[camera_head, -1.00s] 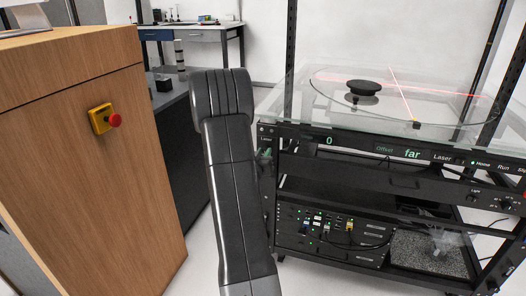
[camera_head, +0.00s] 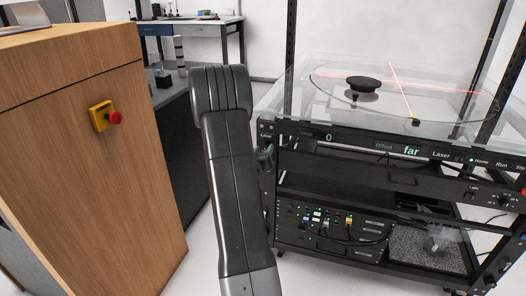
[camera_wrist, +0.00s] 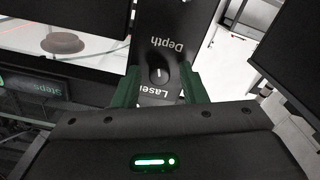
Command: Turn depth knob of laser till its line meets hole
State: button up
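In the wrist view the depth knob (camera_wrist: 158,76) is a small dark round knob with a white mark. It sits on a black panel (camera_wrist: 170,22) between the words "Depth" and "Laser", which read upside down. My gripper (camera_wrist: 162,84) is open, with one green finger on each side of the knob and visible gaps between. In the head view my arm hides most of the gripper, and the knob cannot be made out. Red laser lines (camera_head: 401,90) cross on the clear turntable top (camera_head: 440,112). I cannot make out the hole.
A black round piece (camera_head: 363,84) stands on the turntable, and a small dark block (camera_head: 415,121) is at its front edge. The black rack (camera_head: 340,195) holds electronics below. A wooden cabinet (camera_head: 80,190) with a red button (camera_head: 115,118) stands left of my arm.

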dwell(0.3)
jog(key=p+v, duration=0.1)
jog(key=v, duration=1.2)
jog(key=shift+s, duration=0.35)
jog(key=shift+w+a+r, duration=0.1)
jog(key=b+x, duration=0.1)
jog(key=x, duration=1.2)
jog(key=shift+w, duration=0.35)
jog(key=shift+s, duration=0.15)
